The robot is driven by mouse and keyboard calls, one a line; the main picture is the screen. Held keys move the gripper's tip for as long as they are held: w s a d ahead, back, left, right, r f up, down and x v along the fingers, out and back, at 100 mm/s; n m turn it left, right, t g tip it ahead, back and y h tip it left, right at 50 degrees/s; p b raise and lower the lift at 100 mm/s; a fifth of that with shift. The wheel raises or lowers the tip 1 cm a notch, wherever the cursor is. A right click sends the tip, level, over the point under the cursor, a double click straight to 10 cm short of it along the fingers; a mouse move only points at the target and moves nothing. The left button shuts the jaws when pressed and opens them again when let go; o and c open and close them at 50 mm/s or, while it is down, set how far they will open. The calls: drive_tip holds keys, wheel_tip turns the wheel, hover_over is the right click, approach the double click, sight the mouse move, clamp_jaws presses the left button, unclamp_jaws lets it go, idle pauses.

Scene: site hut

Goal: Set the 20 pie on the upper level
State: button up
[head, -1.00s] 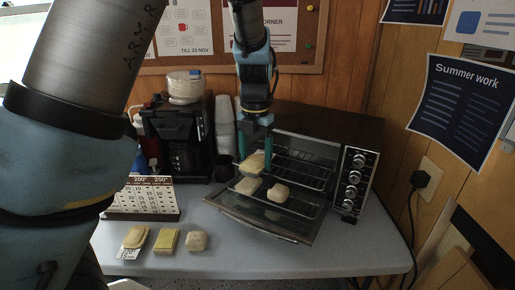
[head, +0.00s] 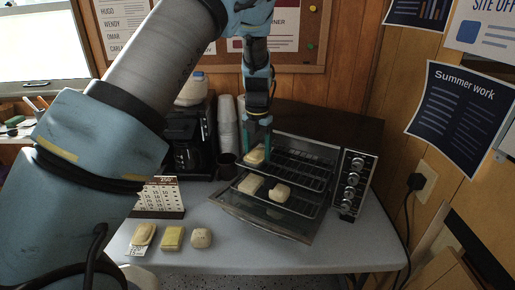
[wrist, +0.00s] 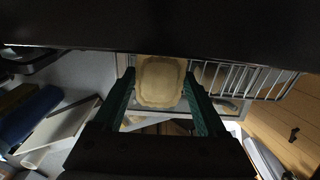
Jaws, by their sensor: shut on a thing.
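My gripper (head: 258,146) is shut on a pale, squarish pie (head: 254,157). The wrist view shows the pie (wrist: 160,82) between the two green fingers. It is at the left end of the upper wire rack (head: 302,173) in the open toaster oven (head: 327,138); I cannot tell whether it touches the rack. Two more pale pies, a left one (head: 250,184) and a right one (head: 280,193), lie lower down, at the lower level by the open door (head: 262,222). No number is readable on the held pie.
A calendar (head: 160,197), coffee maker (head: 186,140) and cup stack (head: 227,122) stand left of the oven.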

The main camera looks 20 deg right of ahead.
drive_tip(key=shift+f, duration=0.1)
drive_tip(key=o, duration=1.4)
